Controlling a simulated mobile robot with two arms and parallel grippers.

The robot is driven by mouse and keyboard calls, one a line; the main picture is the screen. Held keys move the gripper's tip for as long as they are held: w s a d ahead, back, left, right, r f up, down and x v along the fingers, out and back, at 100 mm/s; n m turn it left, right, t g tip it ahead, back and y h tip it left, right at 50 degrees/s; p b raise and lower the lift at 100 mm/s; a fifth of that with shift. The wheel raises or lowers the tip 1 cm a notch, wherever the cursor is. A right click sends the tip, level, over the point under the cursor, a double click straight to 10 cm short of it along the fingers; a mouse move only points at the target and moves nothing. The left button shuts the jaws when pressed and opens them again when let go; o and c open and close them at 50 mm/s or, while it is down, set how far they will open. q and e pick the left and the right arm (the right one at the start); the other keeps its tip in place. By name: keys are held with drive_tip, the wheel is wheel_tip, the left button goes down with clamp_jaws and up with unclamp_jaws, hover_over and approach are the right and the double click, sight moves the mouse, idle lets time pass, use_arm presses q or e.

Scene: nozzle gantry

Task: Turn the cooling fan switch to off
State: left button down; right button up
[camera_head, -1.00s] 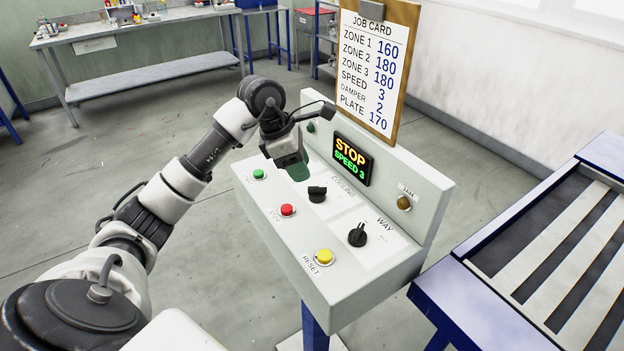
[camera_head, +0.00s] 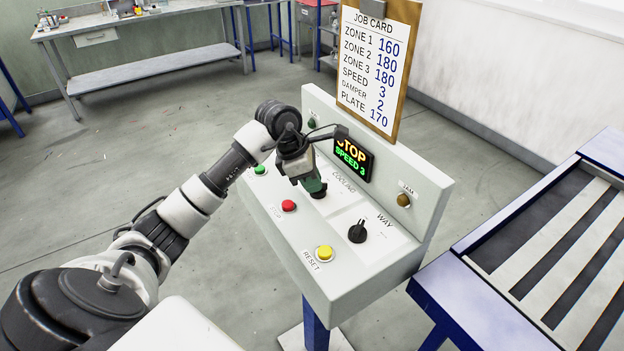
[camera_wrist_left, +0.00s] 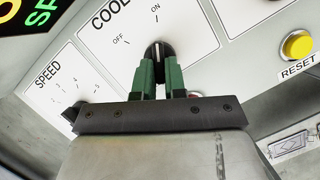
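The cooling switch (camera_wrist_left: 158,47) is a black rotary knob with a white pointer line. In the left wrist view its line points toward the ON mark, and OFF is printed to the left of it. In the head view my left gripper (camera_head: 318,188) is over this knob and hides most of it. In the left wrist view my gripper's green fingers (camera_wrist_left: 159,72) stand a narrow gap apart, with their tips at either side of the knob's handle. I cannot tell whether they touch it. My right gripper is out of view.
The panel (camera_head: 330,270) also has a green button (camera_head: 260,169), a red button (camera_head: 288,205), a yellow RESET button (camera_head: 324,253) and a WAY knob (camera_head: 357,232). A display (camera_head: 352,157) reads STOP, SPEED 3 behind my gripper. A blue-framed slatted table (camera_head: 470,300) stands at right.

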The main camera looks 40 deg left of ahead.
use_arm(q)
drive_tip(key=shift+f+n, duration=0.1)
drive_tip(key=shift+n, duration=0.2)
drive_tip(key=shift+s+n+y+b, duration=0.1)
drive_tip(key=shift+n+y+b, duration=0.2)
drive_tip(key=shift+n+b, duration=0.3)
drive_tip(key=n, duration=0.1)
drive_tip(key=n+t+b, duration=0.1)
drive_tip(key=n+y, duration=0.1)
drive_tip(key=shift+s+d+n, duration=0.1)
drive_tip(key=shift+d+n, duration=0.15)
drive_tip(key=shift+n, duration=0.05)
drive_tip(key=n+y+b, duration=0.1)
drive_tip(key=n, duration=0.2)
drive_tip(key=shift+d+t+b, duration=0.2)
drive_tip(key=shift+t+b, duration=0.2)
drive_tip(key=shift+d+n+y+b, duration=0.15)
drive_tip(key=shift+n+y+b, duration=0.5)
drive_tip(key=shift+n, duration=1.05)
drive_tip(key=c, duration=1.2)
unclamp_jaws()
